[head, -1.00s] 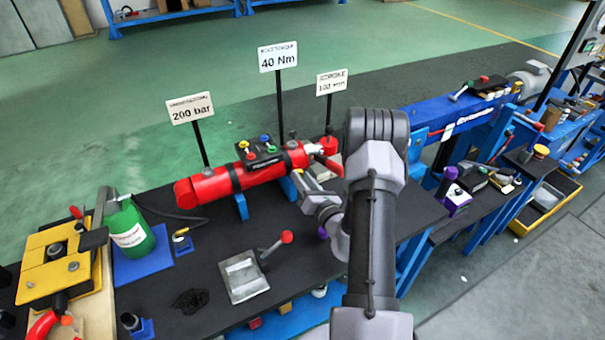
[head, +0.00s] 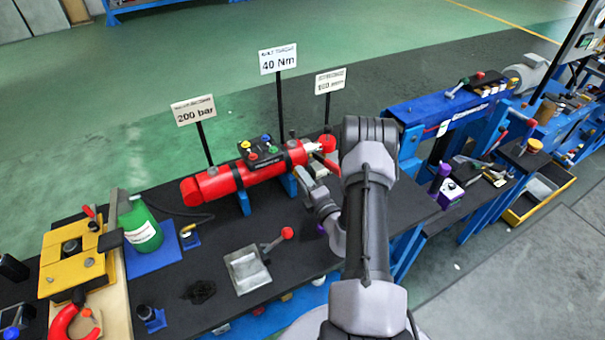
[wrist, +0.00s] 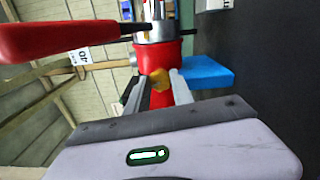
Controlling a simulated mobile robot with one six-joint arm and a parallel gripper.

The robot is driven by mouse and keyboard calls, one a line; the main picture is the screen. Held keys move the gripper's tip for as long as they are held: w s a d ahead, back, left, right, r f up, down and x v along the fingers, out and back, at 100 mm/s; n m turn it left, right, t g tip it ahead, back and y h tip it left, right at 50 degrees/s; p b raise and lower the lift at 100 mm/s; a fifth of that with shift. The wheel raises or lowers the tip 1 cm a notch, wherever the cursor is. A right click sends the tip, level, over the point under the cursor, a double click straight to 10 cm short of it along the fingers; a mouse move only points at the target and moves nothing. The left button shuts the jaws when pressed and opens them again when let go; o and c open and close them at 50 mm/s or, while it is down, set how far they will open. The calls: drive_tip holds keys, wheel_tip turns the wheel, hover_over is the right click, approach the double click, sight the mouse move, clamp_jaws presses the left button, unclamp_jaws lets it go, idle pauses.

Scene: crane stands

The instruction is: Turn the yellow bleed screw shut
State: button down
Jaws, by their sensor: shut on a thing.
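The yellow bleed screw (wrist: 159,79) shows in the wrist view as a small yellow knob on the end of a red body (wrist: 158,55). My gripper (wrist: 158,86) is shut on it, with one finger on each side. In the head view, my gripper (head: 302,177) is at the right part of the red cylinder (head: 240,172), just in front of it. The screw cannot be made out there. How far the screw is turned cannot be told.
A red lever (wrist: 65,40) reaches across the upper left of the wrist view, close to my gripper. A blue support (wrist: 207,72) stands to the right. In the head view, a grey tray (head: 247,270) and a green bottle (head: 140,224) stand on the black bench.

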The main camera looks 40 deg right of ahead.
drive_tip(key=shift+m+p, duration=0.7)
drive_tip(key=shift+m, duration=1.5)
drive_tip(key=shift+f, duration=0.1)
drive_tip(key=c, duration=1.1)
unclamp_jaws()
drive_tip(key=p+v, duration=0.2)
drive_tip(key=v, duration=1.5)
drive_tip(key=shift+s, duration=0.25)
drive_tip(key=shift+w, duration=0.1)
